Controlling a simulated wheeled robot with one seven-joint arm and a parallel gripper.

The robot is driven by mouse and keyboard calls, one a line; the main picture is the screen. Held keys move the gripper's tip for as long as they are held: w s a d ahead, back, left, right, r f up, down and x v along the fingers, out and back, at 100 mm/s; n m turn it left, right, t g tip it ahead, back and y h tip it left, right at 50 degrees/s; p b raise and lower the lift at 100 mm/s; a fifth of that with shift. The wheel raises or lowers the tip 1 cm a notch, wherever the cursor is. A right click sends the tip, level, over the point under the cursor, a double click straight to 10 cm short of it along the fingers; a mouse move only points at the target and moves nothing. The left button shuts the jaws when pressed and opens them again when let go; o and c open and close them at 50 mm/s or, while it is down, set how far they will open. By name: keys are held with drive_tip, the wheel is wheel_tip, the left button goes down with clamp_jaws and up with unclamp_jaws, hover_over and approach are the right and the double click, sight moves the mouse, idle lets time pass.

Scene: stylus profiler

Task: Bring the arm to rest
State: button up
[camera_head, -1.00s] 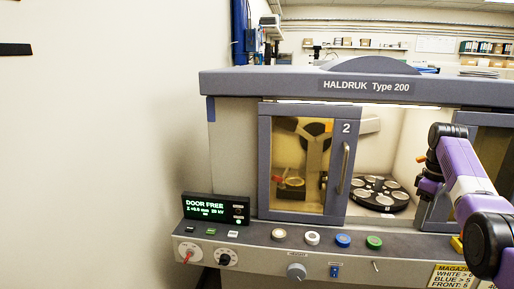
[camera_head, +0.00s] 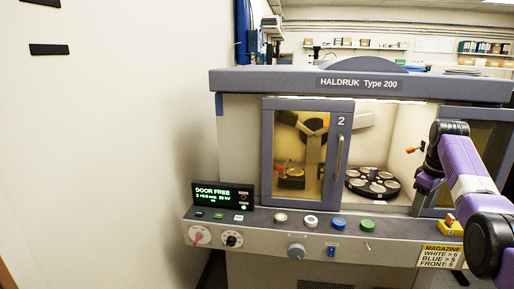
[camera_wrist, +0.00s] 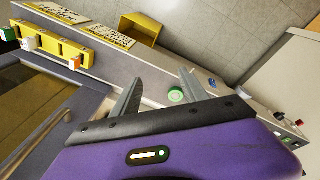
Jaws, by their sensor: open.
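My purple arm (camera_head: 470,180) comes in from the right in the head view, bent in front of the right part of the profiler. My gripper shows in the wrist view (camera_wrist: 158,88), with its two grey fingers spread apart and nothing held between them. A green button (camera_wrist: 176,95) on the console shows beyond the fingers, near the right one. In the head view the gripper's fingers cannot be made out. The profiler (camera_head: 400,85), marked HALDRUK Type 200, stands ahead. Its door (camera_head: 308,155), marked 2, stands left of an opening that shows a black carousel (camera_head: 372,182) with round pale pieces.
The console ledge (camera_head: 260,222) runs below the door, with a lit display (camera_head: 222,195) reading DOOR FREE, coloured buttons and knobs. A yellow rack (camera_wrist: 60,45) holds small pieces. A bare wall (camera_head: 110,150) fills the left.

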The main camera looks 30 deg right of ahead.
drive_tip(key=w+d+r+m+t+h, duration=0.1)
drive_tip(key=w+d+r+t+h, duration=0.1)
drive_tip(key=w+d+r, duration=0.2)
drive_tip(key=w+a+f+m+t+h, duration=0.2)
drive_tip(key=w+a+f+t+h, duration=0.25)
drive_tip(key=w, duration=0.35)
drive_tip(key=s+a+f+t, duration=0.1)
drive_tip(key=a+f+t, duration=0.15)
drive_tip(key=a, duration=0.45)
drive_tip(key=s+a+f+m+t, duration=0.1)
drive_tip(key=s+a+f+t, duration=0.1)
drive_tip(key=a+f, duration=0.35)
drive_tip(key=s+a+f+t, duration=0.1)
drive_tip(key=a+f+t, duration=0.1)
drive_tip(key=a, duration=0.7)
drive_tip(key=s+a+t+y, duration=0.2)
drive_tip(key=s+a+t, duration=0.1)
drive_tip(key=s+a, duration=1.6)
drive_tip(key=s+a+n+g+y, duration=0.1)
drive_tip(key=s+a+y, duration=0.1)
drive_tip(key=s+a, duration=0.2)
drive_tip(key=s+a+n+y, duration=0.1)
drive_tip(key=s+a, duration=0.4)
drive_tip(key=s, duration=0.6)
drive_tip(key=s+a+r+n+g+y, duration=0.1)
drive_tip(key=s+a+y, duration=0.2)
drive_tip(key=s+a, duration=0.2)
drive_tip(key=s, duration=0.3)
drive_tip(key=shift+s+g, duration=0.15)
drive_tip(key=shift+g, duration=0.15)
